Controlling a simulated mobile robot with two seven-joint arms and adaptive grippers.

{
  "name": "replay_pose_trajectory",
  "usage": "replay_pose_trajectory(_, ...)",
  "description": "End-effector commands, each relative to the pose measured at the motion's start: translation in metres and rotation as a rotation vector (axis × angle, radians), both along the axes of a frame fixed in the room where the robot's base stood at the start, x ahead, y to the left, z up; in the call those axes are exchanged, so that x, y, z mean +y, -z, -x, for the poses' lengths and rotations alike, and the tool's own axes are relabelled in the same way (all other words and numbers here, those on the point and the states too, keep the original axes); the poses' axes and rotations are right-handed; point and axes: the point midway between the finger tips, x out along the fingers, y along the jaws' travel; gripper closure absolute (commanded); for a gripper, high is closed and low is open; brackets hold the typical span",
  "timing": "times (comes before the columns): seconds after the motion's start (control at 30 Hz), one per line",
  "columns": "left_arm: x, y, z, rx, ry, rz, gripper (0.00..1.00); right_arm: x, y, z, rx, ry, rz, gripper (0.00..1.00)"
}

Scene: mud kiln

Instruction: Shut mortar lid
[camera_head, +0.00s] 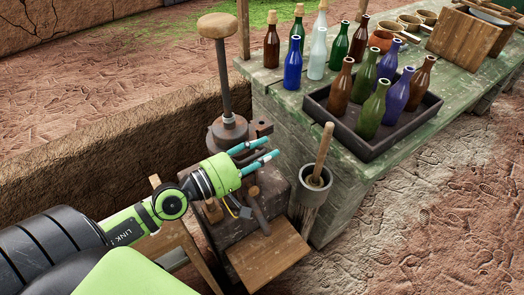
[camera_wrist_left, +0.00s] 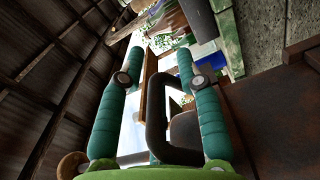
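A grey mortar (camera_head: 314,187) with a wooden pestle (camera_head: 323,150) leaning in it stands against the green table's near side. I cannot make out for certain which part is the mortar lid. A dark cast press (camera_head: 228,130) with a tall post and wooden knob (camera_head: 217,26) sits on a box-like stand; a flat wooden board (camera_head: 268,257) sticks out from the stand's front. My left gripper (camera_head: 268,148) is above the stand, beside the press, fingers apart. In the left wrist view, the open gripper (camera_wrist_left: 158,65) has a dark looped handle (camera_wrist_left: 156,115) between its fingers; contact is unclear.
The green table (camera_head: 452,90) carries a dark tray (camera_head: 362,150) of coloured bottles, more bottles behind, small cups (camera_head: 409,22) and a wooden box (camera_head: 462,35). A low mud ledge (camera_head: 100,125) runs behind my arm.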

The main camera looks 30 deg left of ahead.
Motion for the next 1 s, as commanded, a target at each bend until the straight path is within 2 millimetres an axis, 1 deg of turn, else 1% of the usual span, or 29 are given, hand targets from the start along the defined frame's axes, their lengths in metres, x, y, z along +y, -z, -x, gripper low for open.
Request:
replay_pose_trajectory(0.23, 0.0, -0.001, 0.001, -0.001, 0.0, 0.0, 0.65, -0.003, 0.0, -0.001, -0.001, -0.003, 0.004, 0.6)
replay_pose_trajectory(0.37, 0.003, 0.0, 0.005, -0.001, 0.001, -0.004, 0.65, -0.003, 0.0, 0.0, -0.001, -0.003, 0.004, 0.6)
replay_pose_trajectory(0.63, 0.012, 0.001, 0.025, 0.005, 0.006, -0.005, 0.65, -0.003, 0.0, 0.0, -0.001, -0.002, 0.003, 0.6)
replay_pose_trajectory(0.7, 0.018, 0.002, 0.034, 0.009, -0.001, -0.009, 0.65, -0.003, 0.0, 0.0, -0.001, -0.002, 0.003, 0.6)
replay_pose_trajectory(0.8, 0.022, 0.001, 0.045, 0.007, 0.003, -0.006, 0.65, -0.003, 0.0, 0.0, -0.001, -0.002, 0.003, 0.6)
replay_pose_trajectory(1.0, 0.031, 0.0, 0.059, 0.004, -0.003, -0.002, 0.65, -0.003, 0.0, 0.0, 0.0, -0.002, 0.003, 0.6)
